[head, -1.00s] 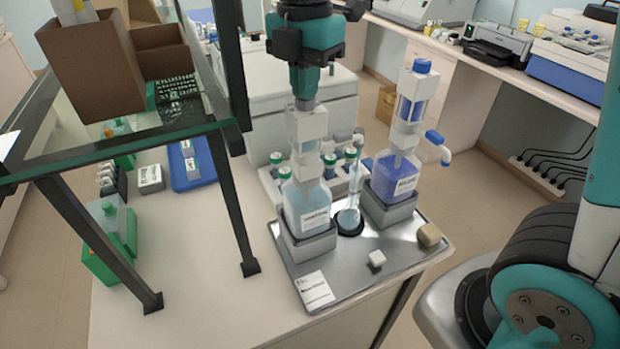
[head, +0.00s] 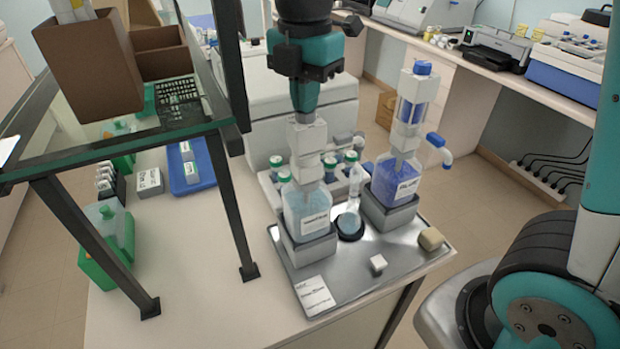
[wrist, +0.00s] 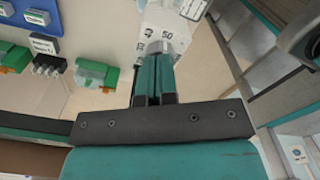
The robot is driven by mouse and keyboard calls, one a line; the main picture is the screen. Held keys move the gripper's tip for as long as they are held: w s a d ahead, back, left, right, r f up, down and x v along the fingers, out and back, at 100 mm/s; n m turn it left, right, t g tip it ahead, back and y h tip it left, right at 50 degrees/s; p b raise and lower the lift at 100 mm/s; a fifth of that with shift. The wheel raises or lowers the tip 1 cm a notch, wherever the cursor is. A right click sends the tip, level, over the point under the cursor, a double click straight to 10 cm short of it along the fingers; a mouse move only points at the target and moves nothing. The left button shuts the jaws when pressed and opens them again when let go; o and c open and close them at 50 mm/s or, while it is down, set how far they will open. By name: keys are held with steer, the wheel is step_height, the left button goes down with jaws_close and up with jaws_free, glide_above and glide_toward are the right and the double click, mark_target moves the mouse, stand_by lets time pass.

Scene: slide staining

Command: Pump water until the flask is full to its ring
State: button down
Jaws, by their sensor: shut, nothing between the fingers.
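The flask (head: 348,222) stands on the metal tray (head: 345,268) between two pump bottles. The left pump bottle (head: 307,212) holds light blue liquid and has a white pump (head: 307,148) on top. Its label is unreadable. My gripper (head: 304,108) points down with its fingers together, at the top of this pump, and appears to touch it. In the wrist view the shut fingers (wrist: 154,62) end at the white pump head (wrist: 165,30), which carries printed marks.
A second pump bottle (head: 397,182) with blue-violet liquid stands right of the flask, its blue-tipped spout to the right. Green-capped bottles (head: 330,165) stand behind. A glass shelf frame (head: 232,200) rises at left. A white block (head: 377,263) and tan block (head: 431,238) lie on the tray.

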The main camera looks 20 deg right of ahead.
steer(key=shift+f, duration=0.15)
step_height(320, 180, up, 7)
steer(key=p, duration=0.6)
steer(key=shift+f, duration=0.15)
stand_by(0.4)
steer(key=shift+f, duration=0.1)
stand_by(0.7)
steer(key=shift+f+b, duration=2)
steer(key=shift+f, duration=1.2)
steer(key=shift+r+p, duration=3.05)
steer(key=shift+r, duration=0.25)
